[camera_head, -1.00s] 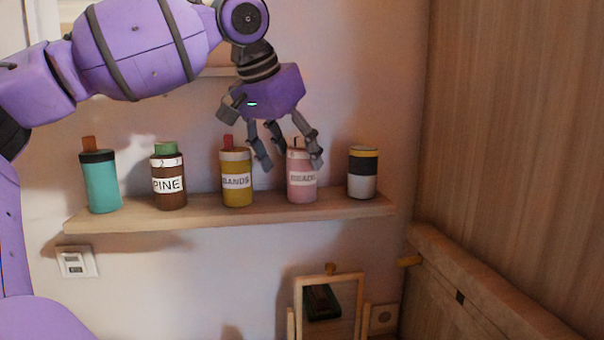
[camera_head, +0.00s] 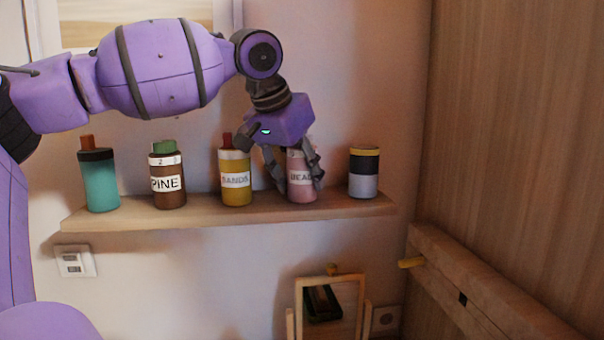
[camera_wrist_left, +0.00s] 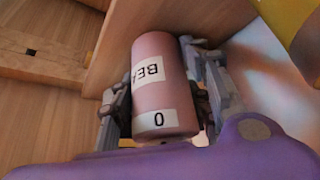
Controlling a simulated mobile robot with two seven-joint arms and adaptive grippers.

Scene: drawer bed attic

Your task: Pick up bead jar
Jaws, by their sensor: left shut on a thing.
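The bead jar (camera_head: 301,192) is pink with a white label that reads partly "BEAD". It stands on the wooden wall shelf (camera_head: 230,211), fourth from the left. My left gripper (camera_head: 297,184) reaches down from above and is shut on the jar, with fingers on both its sides. In the left wrist view the jar (camera_wrist_left: 160,85) sits between the two fingers, its "BEA" label and a white band marked "0" showing. The fingers hide part of the jar's sides in the head view. My right gripper is not in view.
On the shelf, a yellow "BANDS" jar (camera_head: 235,190) stands close left of the gripper. A brown "PINE" jar (camera_head: 168,192) and a teal bottle (camera_head: 101,185) are further left. A black-and-grey jar (camera_head: 364,180) stands to the right. A wooden wall (camera_head: 520,150) rises at right.

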